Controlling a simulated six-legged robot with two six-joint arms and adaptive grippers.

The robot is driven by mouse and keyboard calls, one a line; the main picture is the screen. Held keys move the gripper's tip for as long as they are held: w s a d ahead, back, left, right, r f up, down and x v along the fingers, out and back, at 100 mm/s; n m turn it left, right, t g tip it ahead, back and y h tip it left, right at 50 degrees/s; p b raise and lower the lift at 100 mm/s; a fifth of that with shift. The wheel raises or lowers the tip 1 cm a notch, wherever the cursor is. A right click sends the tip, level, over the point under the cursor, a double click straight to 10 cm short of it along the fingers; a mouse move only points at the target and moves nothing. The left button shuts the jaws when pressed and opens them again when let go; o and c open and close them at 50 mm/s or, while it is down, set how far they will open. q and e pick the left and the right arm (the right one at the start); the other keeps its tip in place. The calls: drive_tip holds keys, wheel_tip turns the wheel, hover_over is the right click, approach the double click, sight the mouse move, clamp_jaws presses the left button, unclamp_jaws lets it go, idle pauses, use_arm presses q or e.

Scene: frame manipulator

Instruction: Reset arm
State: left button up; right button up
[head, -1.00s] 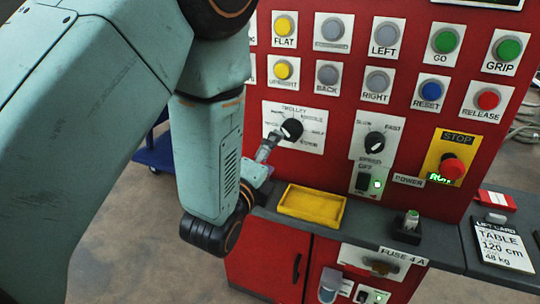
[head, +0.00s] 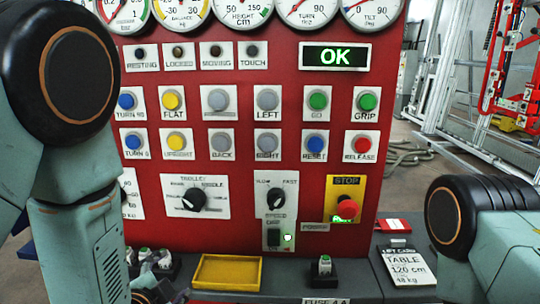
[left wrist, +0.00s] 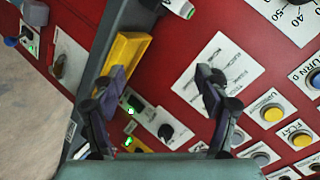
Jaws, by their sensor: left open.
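My left arm comes down the left side of the head view. Its gripper shows best in the left wrist view (left wrist: 162,78), with two dark fingers spread apart and nothing between them. The red control panel (head: 232,135) stands in front of me. The trolley knob (head: 194,199) is black on a white plate, and the gripper is apart from it. The speed knob (head: 275,198) is to its right. The blue reset button (head: 315,145) sits below the green go button. The display (head: 335,57) reads OK. My right gripper is out of view; only part of that arm shows at right.
A yellow tray (head: 228,272) lies on the grey ledge below the panel. A red stop button (head: 346,208) is on a yellow plate. A lift card (head: 410,268) reading TABLE 120 cm, 48 kg lies at right. Metal frames stand behind at the right.

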use_arm(q)
drive_tip(key=s+a+f+n+g, duration=0.2)
drive_tip(key=s+f+n+g, duration=0.6)
drive_tip(key=s+f, duration=0.65)
drive_tip(key=s+f+n+g, duration=0.2)
drive_tip(key=s+f, duration=0.2)
drive_tip(key=s, duration=0.5)
drive_tip(key=s+f+n+g, duration=0.1)
drive_tip(key=s+f+g, duration=0.2)
drive_tip(key=s, duration=0.6)
drive_tip(key=shift+a+f+n, duration=0.15)
drive_tip(key=shift+f+n, duration=0.25)
drive_tip(key=shift+f, duration=0.5)
